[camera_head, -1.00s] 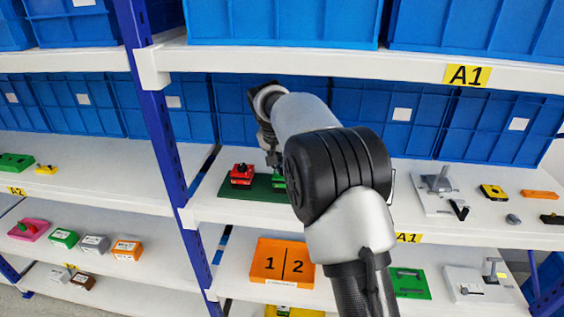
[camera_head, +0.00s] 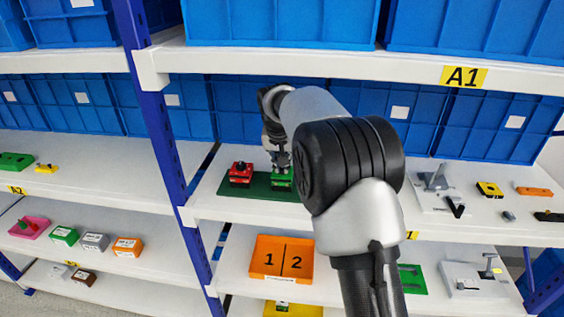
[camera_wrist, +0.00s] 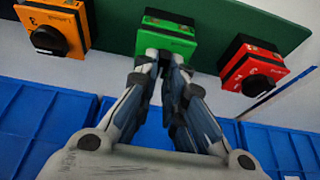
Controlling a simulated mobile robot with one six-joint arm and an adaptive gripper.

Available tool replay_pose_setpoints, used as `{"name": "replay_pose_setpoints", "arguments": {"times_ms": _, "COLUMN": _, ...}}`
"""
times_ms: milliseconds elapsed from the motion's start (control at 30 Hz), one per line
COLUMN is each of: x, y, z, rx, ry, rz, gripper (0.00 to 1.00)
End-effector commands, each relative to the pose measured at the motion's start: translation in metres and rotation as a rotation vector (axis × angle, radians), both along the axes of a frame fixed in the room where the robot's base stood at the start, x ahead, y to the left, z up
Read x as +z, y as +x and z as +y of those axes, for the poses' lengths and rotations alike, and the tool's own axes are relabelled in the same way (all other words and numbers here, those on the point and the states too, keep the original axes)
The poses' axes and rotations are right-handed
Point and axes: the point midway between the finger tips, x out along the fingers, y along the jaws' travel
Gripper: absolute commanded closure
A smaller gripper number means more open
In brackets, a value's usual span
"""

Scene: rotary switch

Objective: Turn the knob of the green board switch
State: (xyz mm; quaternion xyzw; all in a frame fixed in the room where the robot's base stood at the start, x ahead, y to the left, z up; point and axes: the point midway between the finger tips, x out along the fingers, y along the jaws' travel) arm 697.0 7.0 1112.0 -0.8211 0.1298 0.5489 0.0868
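The green switch (camera_head: 281,182) sits on a dark green board (camera_head: 258,188) on the middle shelf. In the wrist view the green switch (camera_wrist: 168,38) is at top centre. My gripper (camera_wrist: 165,58) is at its lower part, with the two fingertips close together over the knob. The fingers hide the knob, and they look shut on it. In the head view my gripper (camera_head: 281,163) points down onto the green switch.
A red switch (camera_wrist: 252,66) with a black knob is close on the right and an orange switch (camera_wrist: 54,30) on the left. Blue bins (camera_head: 240,108) stand behind the board. A shelf (camera_head: 300,60) runs above my arm. A blue post (camera_head: 160,130) stands left.

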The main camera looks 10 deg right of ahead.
Motion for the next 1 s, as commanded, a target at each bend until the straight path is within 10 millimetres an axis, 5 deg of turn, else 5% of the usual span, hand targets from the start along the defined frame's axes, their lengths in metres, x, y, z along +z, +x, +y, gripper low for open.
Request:
{"name": "replay_pose_setpoints", "arguments": {"times_ms": 267, "x": 0.000, "y": 0.000, "z": 0.000, "rx": 0.000, "ry": 0.000, "rz": 0.000, "gripper": 0.70}}
{"name": "replay_pose_setpoints", "arguments": {"times_ms": 733, "x": 0.014, "y": -0.005, "z": 0.002, "rx": 0.000, "ry": 0.000, "rz": -0.003, "gripper": 0.70}}
{"name": "replay_pose_setpoints", "arguments": {"times_ms": 1000, "x": 0.013, "y": -0.050, "z": 0.017, "rx": 0.002, "ry": 0.000, "rz": 0.000, "gripper": 0.70}}
